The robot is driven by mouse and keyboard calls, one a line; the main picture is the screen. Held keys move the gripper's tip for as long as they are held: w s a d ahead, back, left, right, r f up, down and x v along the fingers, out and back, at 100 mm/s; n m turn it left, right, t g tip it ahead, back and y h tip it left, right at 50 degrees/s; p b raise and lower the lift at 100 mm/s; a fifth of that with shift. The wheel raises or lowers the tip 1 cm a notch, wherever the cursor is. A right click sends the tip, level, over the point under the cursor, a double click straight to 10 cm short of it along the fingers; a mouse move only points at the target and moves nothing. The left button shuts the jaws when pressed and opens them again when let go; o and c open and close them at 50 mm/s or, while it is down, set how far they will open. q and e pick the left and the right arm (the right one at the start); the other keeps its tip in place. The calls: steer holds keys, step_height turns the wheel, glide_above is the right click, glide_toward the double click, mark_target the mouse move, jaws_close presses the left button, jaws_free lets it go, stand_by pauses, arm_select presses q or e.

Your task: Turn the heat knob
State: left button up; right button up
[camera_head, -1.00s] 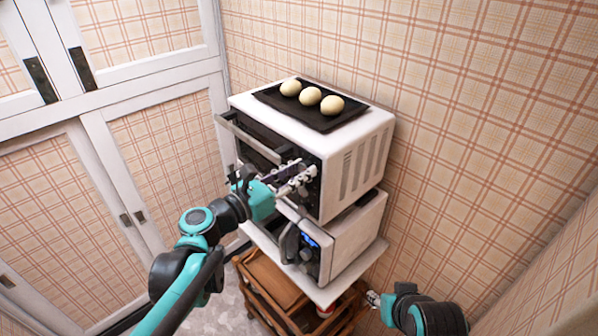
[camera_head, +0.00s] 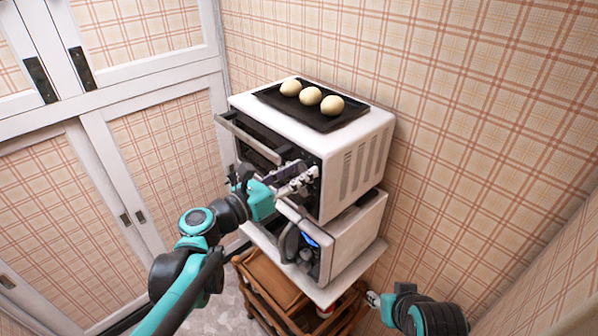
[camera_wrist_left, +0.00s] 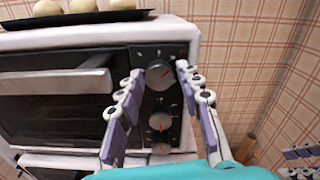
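The white toaster oven (camera_head: 358,165) has a black control panel (camera_wrist_left: 175,100) with a column of three round knobs. The top knob (camera_wrist_left: 158,74) is the largest, with a red pointer mark; below it are a middle knob (camera_wrist_left: 160,121) and a bottom knob (camera_wrist_left: 160,148). The markings are too small to read, so I cannot tell which is the heat knob. My left gripper (camera_wrist_left: 159,72) is open, its fingertips on either side of the top knob; contact is unclear. In the head view, my left gripper (camera_head: 304,176) hides most of the panel. My right gripper (camera_head: 372,298) is low at right, its fingers unclear.
A black tray (camera_head: 270,97) with three pale round buns (camera_head: 310,96) lies on the oven. The oven's door handle (camera_wrist_left: 55,82) is left of the panel. A microwave (camera_head: 345,245) stands below, above a wooden cart (camera_head: 265,275). Plaid walls are behind and right.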

arm_select(q)
steer(key=v, duration=1.2)
steer(key=s+d+f+m+g+y+b, duration=0.1)
steer(key=s+f+m+g+y+b, duration=0.2)
steer(key=f+m+b, duration=0.7)
steer(key=s+f+m+g+y+b, duration=0.2)
steer(key=s+f+m+y+b, duration=0.15)
steer(key=f, duration=1.35)
steer(key=s+a+f+m+y+b, duration=0.2)
steer(key=f+m+b, duration=0.6)
steer(key=f, duration=0.4)
steer(key=s+a+f+m+y+b, duration=0.2)
steer(key=a+f+m+y+b, duration=0.2)
steer(key=f+b, duration=0.7)
steer(key=a+f+m, duration=0.1)
steer(key=a+m, duration=0.1)
steer(key=m, duration=0.1)
steer(key=shift+s+f+m+g, duration=0.2)
steer(key=shift+f+m+g, duration=0.1)
steer(key=shift+f+m, duration=0.1)
